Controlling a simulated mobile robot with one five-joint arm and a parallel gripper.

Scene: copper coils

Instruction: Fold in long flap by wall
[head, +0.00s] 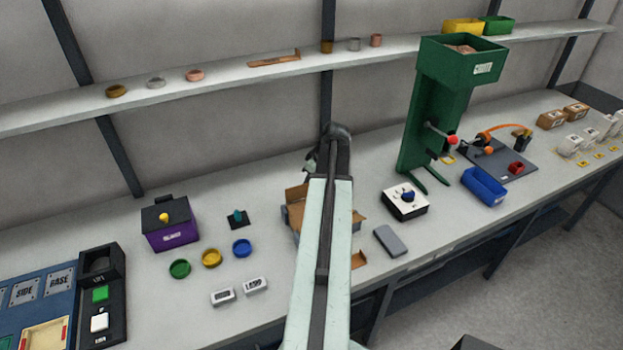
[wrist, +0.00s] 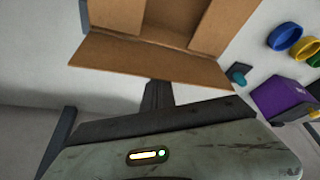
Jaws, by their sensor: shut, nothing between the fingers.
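The open cardboard box (head: 294,216) stands on the bench, mostly hidden behind my arm in the head view. Its flaps stick outward: one flap (head: 358,260) shows at the front right, and another shows at the upper left. In the wrist view a long flap (wrist: 150,60) lies across the upper middle, folded out from the box opening. My gripper (wrist: 157,88) is shut and empty, its tip at the outer edge of that flap; I cannot tell whether they touch. In the head view my gripper (head: 309,165) is beside the box on the wall side, partly hidden by my arm.
A teal-knobbed piece (head: 238,218), coloured rings and a purple box (head: 170,226) are left. A green chute (head: 437,110) stands behind right. The wall shelf (head: 225,79) runs above.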

